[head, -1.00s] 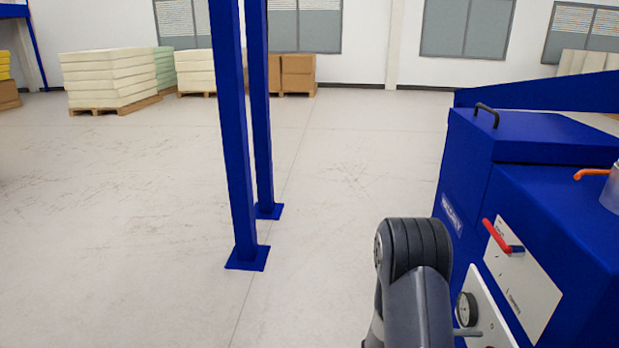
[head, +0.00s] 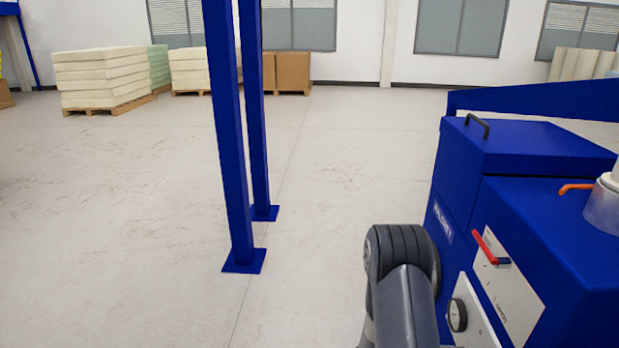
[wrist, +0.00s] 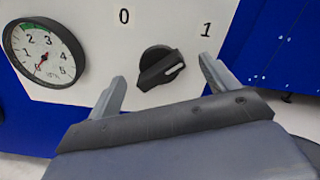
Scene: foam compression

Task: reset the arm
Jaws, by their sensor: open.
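My gripper (wrist: 161,69) is open in the wrist view, its two fingers apart and nothing held between them. A black rotary knob (wrist: 158,68) with a white pointer mark shows between the fingertips, on a white panel (wrist: 85,14) printed with 0 and 1. The pointer mark lies on the knob's right side. I cannot tell whether the fingers touch the knob. In the head view my arm (head: 402,285) is folded beside the blue machine (head: 530,148), and my gripper is hidden there.
A round gauge (wrist: 44,52) sits left of the knob. The machine carries a red lever (head: 488,247), an orange lever (head: 575,188) and a grey cylinder (head: 605,207). Blue posts (head: 232,150) stand left of my arm. Open floor (head: 110,220) lies further left; foam stacks (head: 100,78) stand behind.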

